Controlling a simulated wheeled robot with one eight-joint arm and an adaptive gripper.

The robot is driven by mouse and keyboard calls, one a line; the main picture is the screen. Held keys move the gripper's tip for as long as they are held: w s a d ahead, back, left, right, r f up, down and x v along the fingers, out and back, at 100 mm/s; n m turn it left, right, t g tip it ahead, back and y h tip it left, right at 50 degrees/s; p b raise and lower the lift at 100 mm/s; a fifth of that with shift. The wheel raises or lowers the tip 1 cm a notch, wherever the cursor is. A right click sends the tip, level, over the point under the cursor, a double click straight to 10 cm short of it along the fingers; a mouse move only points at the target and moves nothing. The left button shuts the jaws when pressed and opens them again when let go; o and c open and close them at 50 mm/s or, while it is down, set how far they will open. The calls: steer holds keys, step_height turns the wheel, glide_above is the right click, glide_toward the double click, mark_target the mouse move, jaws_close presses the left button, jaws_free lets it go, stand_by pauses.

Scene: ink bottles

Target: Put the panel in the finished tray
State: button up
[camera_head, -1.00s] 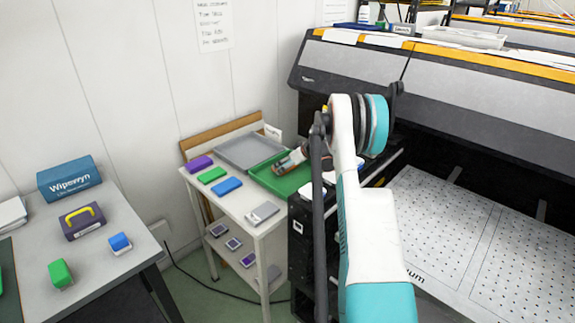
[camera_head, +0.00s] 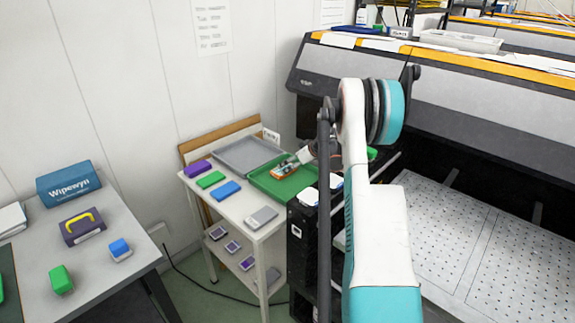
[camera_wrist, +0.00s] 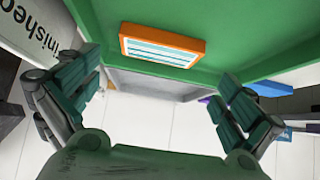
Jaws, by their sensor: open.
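The panel (camera_wrist: 162,45), orange-framed with pale and teal stripes, lies in the green tray (camera_wrist: 245,28) in the wrist view. In the head view the orange panel (camera_head: 285,170) shows inside the green tray (camera_head: 268,190) on the white cart. A white label reading "inished" (camera_wrist: 40,28) is beside the tray in the wrist view. My gripper (camera_wrist: 160,68) is open, its teal-padded fingers spread wide and apart from the panel. In the head view my gripper (camera_head: 303,156) is just right of the panel, partly hidden by my arm.
A grey tray (camera_head: 240,150) stands behind the green one. Purple, green and blue blocks (camera_head: 211,180) and a grey block (camera_head: 262,217) lie on the cart. The large printer (camera_head: 430,75) stands close on the right. A side table (camera_head: 30,235) is at left.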

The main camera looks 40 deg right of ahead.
steer(key=p+v, duration=0.1)
steer(key=v, duration=0.5)
stand_by(0.4)
